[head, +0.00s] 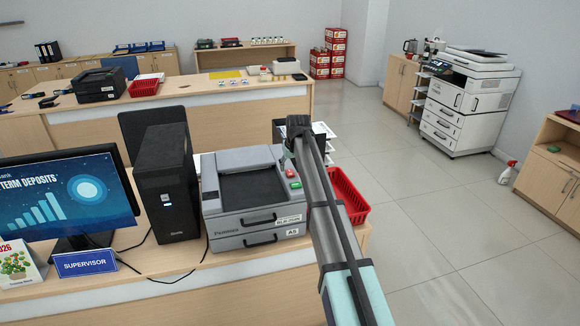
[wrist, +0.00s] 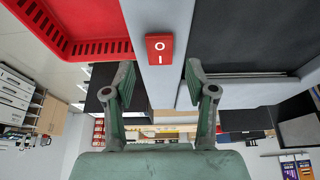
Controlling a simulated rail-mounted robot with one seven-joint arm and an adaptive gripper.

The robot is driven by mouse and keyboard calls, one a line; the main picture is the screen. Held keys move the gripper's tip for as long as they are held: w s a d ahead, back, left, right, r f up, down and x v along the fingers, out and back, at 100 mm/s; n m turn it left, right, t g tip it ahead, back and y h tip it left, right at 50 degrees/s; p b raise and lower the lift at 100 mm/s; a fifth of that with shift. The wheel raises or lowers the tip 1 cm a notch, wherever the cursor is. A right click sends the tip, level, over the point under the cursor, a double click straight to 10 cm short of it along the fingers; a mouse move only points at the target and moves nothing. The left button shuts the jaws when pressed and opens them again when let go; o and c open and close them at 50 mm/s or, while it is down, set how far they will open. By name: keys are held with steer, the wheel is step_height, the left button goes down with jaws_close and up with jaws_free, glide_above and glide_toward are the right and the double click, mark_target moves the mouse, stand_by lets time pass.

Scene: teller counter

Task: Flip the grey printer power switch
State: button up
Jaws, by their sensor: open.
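The grey printer (head: 252,230) sits on the front counter, right of the black computer tower. In the wrist view, a red rocker switch (wrist: 160,48) marked O and I is on a narrow grey face of the printer (wrist: 178,15). My gripper (wrist: 159,82) is open and empty. Its two fingertips are apart, left and right of the switch and slightly below it in the picture; contact does not show. In the head view my arm passes along the printer's right side, and my gripper (head: 298,126) is near its back right corner, mostly hidden.
A red tray (head: 350,196) is right of the printer, close to my arm; it also shows in the wrist view (wrist: 75,35). The computer tower (head: 165,185) and monitor (head: 65,198) stand to the left. Open floor (head: 440,220) lies to the right.

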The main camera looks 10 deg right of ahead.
mark_target(289, 171)
steer(key=shift+x, duration=1.25)
jaws_close()
steer(key=shift+w+r+g+p, duration=0.15)
steer(key=shift+w+g+p, duration=0.35)
steer(key=shift+g+p, duration=0.7)
steer(key=shift+g, duration=0.2)
steer(key=shift+s+f, duration=0.15)
steer(key=shift+f, duration=0.1)
